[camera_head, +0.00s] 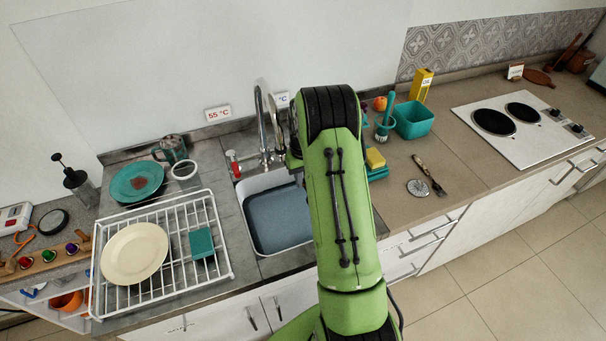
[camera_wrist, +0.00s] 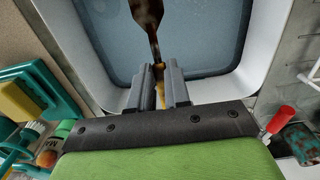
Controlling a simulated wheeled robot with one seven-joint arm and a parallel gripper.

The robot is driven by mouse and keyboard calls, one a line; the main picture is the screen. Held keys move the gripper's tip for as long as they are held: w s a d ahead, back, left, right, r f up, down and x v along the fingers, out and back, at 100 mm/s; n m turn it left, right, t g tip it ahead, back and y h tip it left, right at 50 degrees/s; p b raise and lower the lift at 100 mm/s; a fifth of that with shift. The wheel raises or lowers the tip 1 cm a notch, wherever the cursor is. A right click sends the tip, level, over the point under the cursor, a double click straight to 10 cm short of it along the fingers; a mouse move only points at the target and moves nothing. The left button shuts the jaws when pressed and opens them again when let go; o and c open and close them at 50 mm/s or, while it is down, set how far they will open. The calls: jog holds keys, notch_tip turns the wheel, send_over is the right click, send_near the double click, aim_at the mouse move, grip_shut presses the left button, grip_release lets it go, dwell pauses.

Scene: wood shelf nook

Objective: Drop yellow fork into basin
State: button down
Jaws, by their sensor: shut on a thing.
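My gripper (camera_wrist: 160,78) is shut on the yellow fork (camera_wrist: 147,18), seen in the wrist view. The yellow part of its handle shows between the jaws. Its darker, brownish end points away from the gripper and runs out of the top of the picture, so the tines are not seen. The fork is over the blue-grey basin (camera_wrist: 100,38); its height above the bottom is hard to tell. In the head view the basin (camera_head: 274,222) sits in the sink and looks empty. My green arm hides its right part, the fork and most of the gripper there.
The tap (camera_head: 262,125) stands behind the sink, close to my arm. A white dish rack (camera_head: 212,235) with a cream plate (camera_head: 134,253) is at left. At right are a yellow sponge (camera_head: 375,158), a teal container (camera_head: 413,120) and a dark utensil (camera_head: 430,174).

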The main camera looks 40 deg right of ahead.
jog(key=shift+f, duration=0.35)
jog(key=shift+r, duration=0.1)
jog(key=c, duration=1)
grip_release()
jog(key=shift+r, duration=0.1)
notch_tip(320, 180, up, 16)
jog(key=p, duration=0.1)
jog(key=shift+f, duration=0.2)
jog(key=shift+s+f, duration=0.1)
